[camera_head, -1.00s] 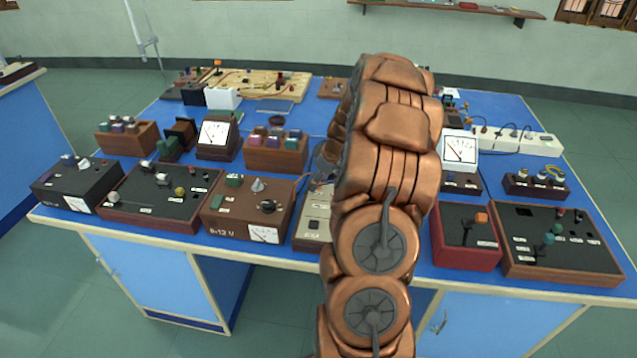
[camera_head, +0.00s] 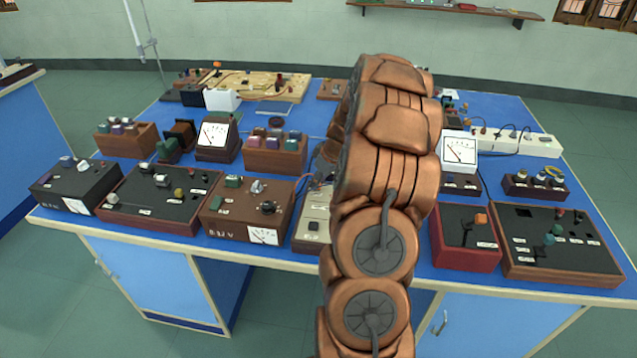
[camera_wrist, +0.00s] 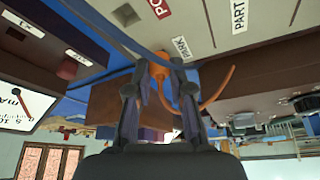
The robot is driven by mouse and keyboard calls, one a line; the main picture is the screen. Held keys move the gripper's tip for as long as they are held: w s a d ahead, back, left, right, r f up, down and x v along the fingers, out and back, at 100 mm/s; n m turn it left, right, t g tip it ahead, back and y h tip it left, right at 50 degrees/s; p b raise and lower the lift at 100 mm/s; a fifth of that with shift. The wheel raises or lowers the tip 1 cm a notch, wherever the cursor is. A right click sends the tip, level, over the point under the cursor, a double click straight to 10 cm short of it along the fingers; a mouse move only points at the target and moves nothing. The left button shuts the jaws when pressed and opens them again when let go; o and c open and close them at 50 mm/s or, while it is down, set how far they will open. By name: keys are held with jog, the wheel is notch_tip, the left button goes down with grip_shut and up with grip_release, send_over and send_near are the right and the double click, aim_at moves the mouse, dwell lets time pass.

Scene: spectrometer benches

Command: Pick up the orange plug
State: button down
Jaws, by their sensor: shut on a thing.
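In the wrist view my gripper (camera_wrist: 159,66) is shut on the orange plug (camera_wrist: 160,72), which sits between the two dark fingertips. An orange cable (camera_wrist: 224,92) curves away from the plug to the right. Beyond the fingertips is a pale instrument panel (camera_wrist: 215,38) with printed labels. I cannot tell whether the plug touches the panel. In the head view my copper arm hides the plug and most of the gripper; a strip of orange cable (camera_head: 301,190) shows left of the arm.
The blue bench (camera_head: 285,112) is crowded. A brown power box (camera_head: 225,215) and a pale instrument (camera_head: 313,217) stand left of my arm. A red box (camera_head: 465,252) with an orange knob (camera_head: 481,218) stands right of it. A white power strip (camera_head: 520,142) lies behind.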

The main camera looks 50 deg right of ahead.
jog(key=shift+r+b, duration=0.75)
jog(key=shift+r, duration=0.9)
jog(key=s+a+b, duration=0.1)
jog(key=s+a, duration=0.2)
jog(key=a, duration=0.1)
jog(key=s+a+r+b, duration=0.1)
jog(key=s+a, duration=0.1)
jog(key=a, duration=0.2)
jog(key=s+a+b, duration=0.2)
jog(key=s+a, duration=0.1)
jog(key=a, duration=0.1)
jog(key=shift+s+a+r, duration=0.15)
jog(key=shift+s+a, duration=0.15)
jog(key=shift+s+a+r, duration=0.2)
jog(key=shift+a, duration=0.05)
jog(key=shift+r, duration=1.4)
jog(key=w+d+p, duration=0.2)
jog(key=d+p, duration=0.2)
jog(key=d, duration=0.4)
jog(key=w+d+f+p, duration=0.1)
jog(key=d+p, duration=0.3)
jog(key=d, duration=0.4)
jog(key=shift+w+d+f+p, duration=0.15)
jog(key=shift+w+p, duration=0.2)
jog(key=shift+w, duration=0.4)
jog(key=shift+f, duration=0.1)
